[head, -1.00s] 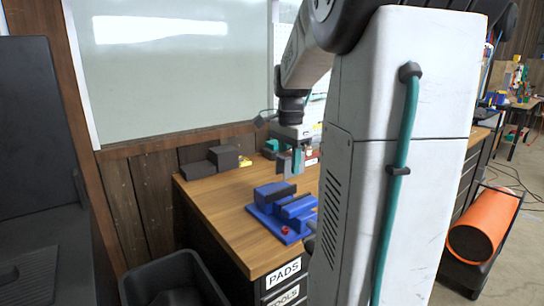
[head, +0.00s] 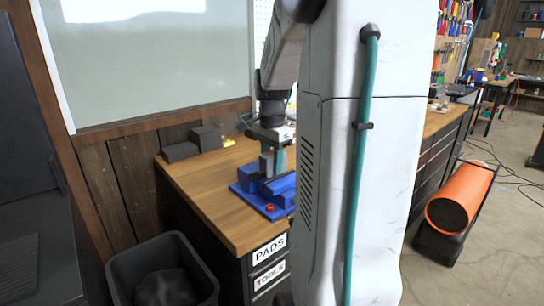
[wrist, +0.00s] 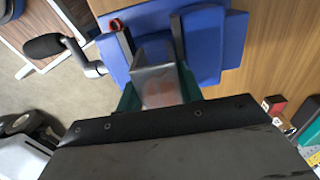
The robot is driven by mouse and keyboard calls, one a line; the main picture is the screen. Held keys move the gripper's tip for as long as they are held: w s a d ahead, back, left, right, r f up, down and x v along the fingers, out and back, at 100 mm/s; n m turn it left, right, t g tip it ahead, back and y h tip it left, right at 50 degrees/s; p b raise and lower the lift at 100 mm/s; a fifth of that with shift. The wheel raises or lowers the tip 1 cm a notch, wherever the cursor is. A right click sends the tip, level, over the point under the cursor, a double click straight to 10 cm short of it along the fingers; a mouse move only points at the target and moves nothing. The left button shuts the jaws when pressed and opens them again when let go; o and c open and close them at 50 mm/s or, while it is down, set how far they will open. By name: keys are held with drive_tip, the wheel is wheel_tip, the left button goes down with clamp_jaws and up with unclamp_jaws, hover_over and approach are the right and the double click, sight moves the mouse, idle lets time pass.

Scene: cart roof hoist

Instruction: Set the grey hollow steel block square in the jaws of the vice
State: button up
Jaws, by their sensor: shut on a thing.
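The grey hollow steel block (wrist: 156,78) is held between the teal fingers of my gripper (wrist: 158,92) in the wrist view. Its far end overlaps the gap between the two dark jaw faces of the blue vice (wrist: 207,45). In the head view the block (head: 266,164) hangs upright under my gripper (head: 274,156), low at the vice (head: 250,185). I cannot tell whether it touches the jaws or how deep it sits. My arm column hides the right part of the vice.
The vice stands on a wooden bench (head: 205,195) with dark drawers. Dark blocks (head: 205,139) lie at the back left of the bench. A black bin (head: 200,265) stands on the floor in front, and an orange cylinder (head: 455,200) is at the right. The vice handle (wrist: 45,46) sticks out leftward.

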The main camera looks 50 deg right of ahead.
drive_tip(key=o, duration=1.2)
drive_tip(key=shift+o, duration=0.2)
wheel_tip(320, 180, up, 8)
drive_tip(key=shift+f, duration=0.1)
